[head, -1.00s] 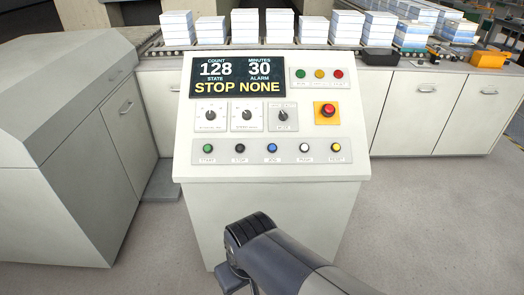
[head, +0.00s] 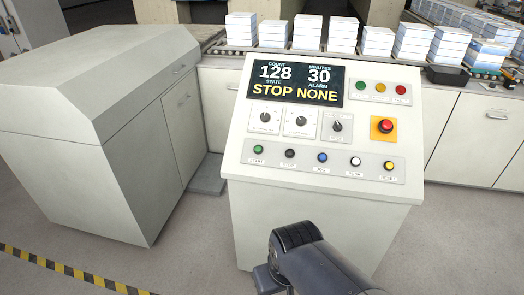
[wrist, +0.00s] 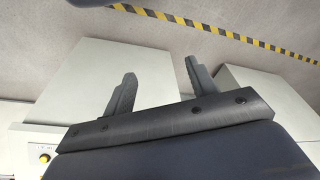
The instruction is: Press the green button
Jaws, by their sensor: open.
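The green button (head: 258,149), labelled START, is at the left end of the lower button row on the sloped console (head: 234,185). Black, blue, white and yellow buttons follow to its right. My arm rises in front of the console's lower part in the head view; the fingers do not show clearly there. In the wrist view my gripper (wrist: 160,67) has its two fingers apart with nothing between them. A yellow button (wrist: 44,157) shows at the lower left of that view. The green button does not show there, and my gripper is apart from it.
The display (head: 295,82) reads STOP NONE. A red emergency button (head: 384,126) on a yellow plate and a green lamp (head: 360,86) are also on the console. A grey cabinet (head: 100,110) stands at left. Black-yellow floor tape (head: 70,272) crosses open floor.

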